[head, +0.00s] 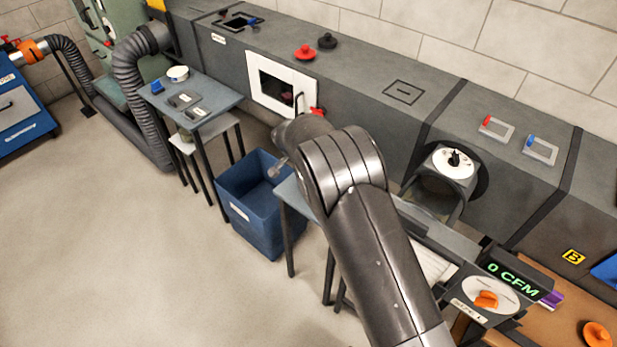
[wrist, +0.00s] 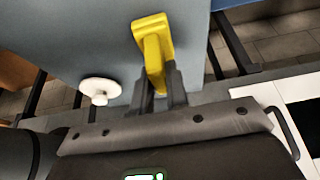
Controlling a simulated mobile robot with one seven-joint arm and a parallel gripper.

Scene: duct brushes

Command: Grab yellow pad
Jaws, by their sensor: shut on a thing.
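The yellow pad (wrist: 152,42) shows in the wrist view as a bright yellow piece with a wider far end. My gripper (wrist: 158,90) is shut on its near, narrow part. The pad sits over a blue-grey table top (wrist: 75,40); I cannot tell whether it touches the surface. In the head view my own arm hides the gripper and the pad.
A white round knob-like piece (wrist: 100,90) is left of my fingers. In the head view a blue bin (head: 262,205) stands left of my arm. The grey duct (head: 370,75) runs behind, with a white-framed opening (head: 310,92). Open floor lies at left.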

